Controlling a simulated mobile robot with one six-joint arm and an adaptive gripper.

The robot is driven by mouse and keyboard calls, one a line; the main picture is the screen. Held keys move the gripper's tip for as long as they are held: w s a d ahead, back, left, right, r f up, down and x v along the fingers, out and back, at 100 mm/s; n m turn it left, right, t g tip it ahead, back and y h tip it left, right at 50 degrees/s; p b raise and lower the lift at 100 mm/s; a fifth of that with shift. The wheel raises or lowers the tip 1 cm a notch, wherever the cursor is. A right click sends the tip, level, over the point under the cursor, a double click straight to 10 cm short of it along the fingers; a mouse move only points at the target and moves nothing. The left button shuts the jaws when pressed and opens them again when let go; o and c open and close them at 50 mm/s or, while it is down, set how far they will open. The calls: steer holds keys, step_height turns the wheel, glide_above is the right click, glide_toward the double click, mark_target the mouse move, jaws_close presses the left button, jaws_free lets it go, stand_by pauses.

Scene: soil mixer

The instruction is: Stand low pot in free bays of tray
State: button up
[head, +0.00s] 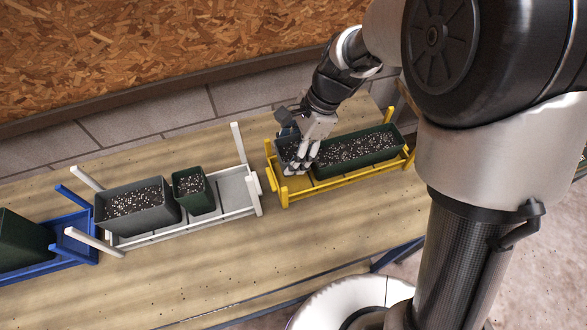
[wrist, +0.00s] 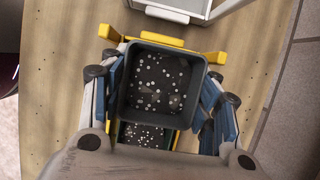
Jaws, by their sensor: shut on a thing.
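The low pot (wrist: 160,84) is square, dark grey and filled with speckled soil. My gripper (wrist: 164,98) is shut on it, with blue finger pads on two opposite sides. In the head view my gripper (head: 301,158) reaches down at the left end of the yellow tray (head: 343,184) and partly hides the pot (head: 286,149). The pot looks upright in or just over the tray's left bay; I cannot tell whether it touches the floor. A long green planter (head: 354,149) with soil fills the rest of this tray, right beside the pot.
A white tray (head: 197,226) stands left of the yellow one. It holds a grey pot (head: 138,208) and a small green pot (head: 194,191); its right end is bare. A blue tray (head: 68,262) with a dark green pot (head: 22,243) is further left. The front tabletop is clear.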

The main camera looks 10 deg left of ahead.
steer(key=shift+f+b, duration=1)
steer(key=shift+f, duration=2.2)
steer(key=shift+f, duration=0.15)
steer(key=o, duration=1.1)
steer(key=shift+c, duration=0.2)
steer(key=shift+r+p, duration=2.15)
steer(key=shift+r, duration=0.2)
steer(key=v, duration=1.2)
